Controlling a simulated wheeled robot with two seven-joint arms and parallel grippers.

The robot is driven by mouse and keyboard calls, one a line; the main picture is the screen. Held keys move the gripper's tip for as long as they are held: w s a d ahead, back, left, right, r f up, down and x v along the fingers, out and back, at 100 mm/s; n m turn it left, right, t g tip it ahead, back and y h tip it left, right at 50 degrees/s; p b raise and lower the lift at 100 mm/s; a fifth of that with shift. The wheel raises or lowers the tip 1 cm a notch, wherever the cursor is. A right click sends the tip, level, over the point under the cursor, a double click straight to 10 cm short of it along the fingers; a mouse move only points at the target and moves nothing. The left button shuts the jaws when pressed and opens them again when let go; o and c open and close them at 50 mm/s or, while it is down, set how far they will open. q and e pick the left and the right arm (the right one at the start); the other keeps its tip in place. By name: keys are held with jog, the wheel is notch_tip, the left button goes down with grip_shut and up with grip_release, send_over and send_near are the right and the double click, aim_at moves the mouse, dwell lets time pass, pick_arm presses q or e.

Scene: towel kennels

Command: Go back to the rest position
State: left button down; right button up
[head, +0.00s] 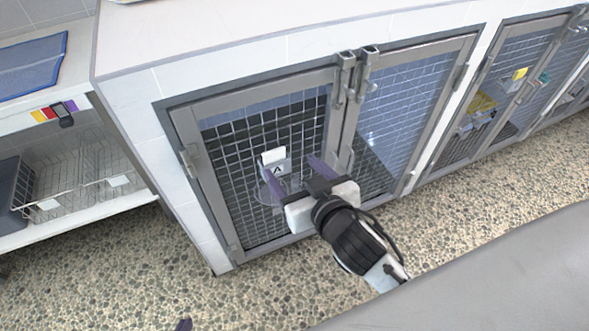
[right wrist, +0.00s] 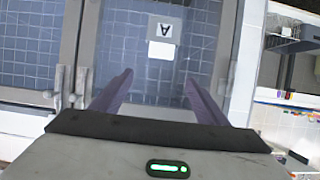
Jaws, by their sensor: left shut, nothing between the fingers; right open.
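My right gripper (head: 288,174) is open and empty, its two purple fingers apart in front of the left kennel door (head: 228,250). It also shows in the right wrist view (right wrist: 159,80), pointing at the mesh door with a label marked A (right wrist: 167,27). Whether the fingertips touch the door is hard to tell. Of my left gripper (head: 184,325), only a small purple tip shows at the bottom edge of the head view; it is shut and the rest is out of frame.
Closed mesh kennel doors run along the white block, with latches (head: 356,75) between the first two. Yellow items (head: 481,103) are behind a farther door. At left, a shelf holds a blue towel (head: 32,66) and wire baskets (head: 90,178). Pebbled floor (head: 120,270) is clear in front.

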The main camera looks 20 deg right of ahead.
dwell(0.5)
jog(key=s+f+n+g+y, duration=0.1)
jog(key=s+f+g, duration=0.4)
jog(key=s+f, duration=1.1)
notch_tip(320, 180, down, 2)
jog(key=shift+s+a+f+n+y, duration=0.15)
jog(key=shift+s+a+n+y, duration=0.1)
jog(key=shift+a+n+y, duration=0.25)
jog(key=shift+d, duration=0.15)
